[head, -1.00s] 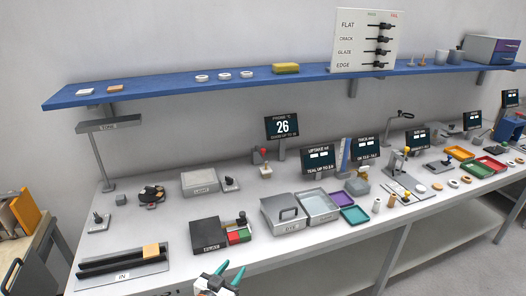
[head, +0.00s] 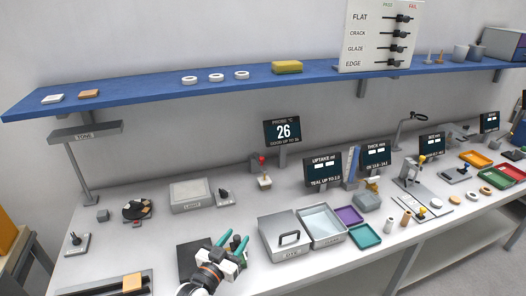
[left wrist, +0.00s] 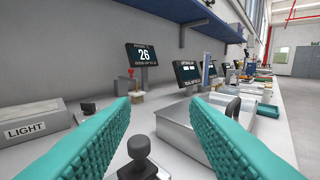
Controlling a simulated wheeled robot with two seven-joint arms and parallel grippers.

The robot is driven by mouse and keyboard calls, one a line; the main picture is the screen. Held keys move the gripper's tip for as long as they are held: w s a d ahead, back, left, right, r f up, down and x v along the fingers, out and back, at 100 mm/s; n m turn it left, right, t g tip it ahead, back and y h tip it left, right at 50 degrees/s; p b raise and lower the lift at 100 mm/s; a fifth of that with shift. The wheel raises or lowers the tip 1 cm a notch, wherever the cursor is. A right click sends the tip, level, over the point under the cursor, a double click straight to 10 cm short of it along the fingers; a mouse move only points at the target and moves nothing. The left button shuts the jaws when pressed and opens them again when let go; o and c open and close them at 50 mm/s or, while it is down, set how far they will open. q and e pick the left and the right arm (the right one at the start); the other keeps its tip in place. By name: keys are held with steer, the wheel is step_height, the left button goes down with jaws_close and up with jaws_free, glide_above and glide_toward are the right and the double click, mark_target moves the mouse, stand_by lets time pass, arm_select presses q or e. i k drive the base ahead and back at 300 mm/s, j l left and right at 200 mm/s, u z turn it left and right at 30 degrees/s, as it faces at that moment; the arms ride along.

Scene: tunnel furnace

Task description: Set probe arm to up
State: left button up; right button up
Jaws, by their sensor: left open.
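The probe display (head: 282,131) reads 26 and stands at the back of the bench. Just left of and below it is a small device with a red knob and a pale base (head: 263,178), which seems to be the probe arm. It also shows in the left wrist view (left wrist: 132,84), beyond and left of centre between my fingers; its exact tilt is too small to tell. My left gripper (head: 232,241), with teal fingers, is open and empty over the front of the bench, short of the device. In the left wrist view its fingers (left wrist: 160,108) are spread wide. My right gripper is out of view.
A black knob (left wrist: 146,158) stands close below my left fingers. The LIGHT box (head: 198,193) is to the left. A lidded grey box (head: 285,237) and a clear tray (head: 321,225) are to the right. The blue shelf (head: 150,93) hangs above.

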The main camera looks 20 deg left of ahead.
mark_target(261, 160)
steer(key=i+j, duration=0.15)
steer(key=i, duration=0.35)
steer(key=i+j, duration=0.15)
steer(key=i, duration=0.3)
